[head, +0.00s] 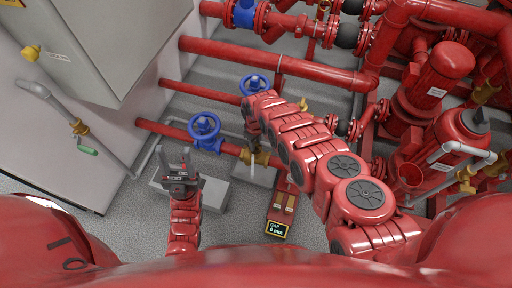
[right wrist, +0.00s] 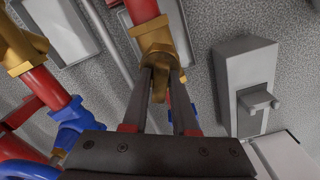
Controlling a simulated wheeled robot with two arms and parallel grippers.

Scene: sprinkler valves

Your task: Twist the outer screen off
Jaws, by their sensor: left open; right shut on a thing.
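A brass fitting (right wrist: 157,42) sits at the end of a red pipe in the right wrist view; it also shows in the head view (head: 262,158). A brass stub (right wrist: 160,86) points down from it between my right gripper's fingers (right wrist: 163,82). My right gripper is shut on this stub. Whether the stub is the outer screen I cannot tell. In the head view the right gripper (head: 252,143) is mostly hidden by my right arm. My left gripper (head: 174,157) is open and empty, above a grey block, apart from the fitting.
Blue handwheels (head: 205,127) stand on the red pipes near both grippers. A red unit with a display reading "GAP 0 mm" (head: 277,229) lies on the floor. A grey block (head: 214,193) is below my left gripper. A grey cabinet (head: 110,45) fills the upper left.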

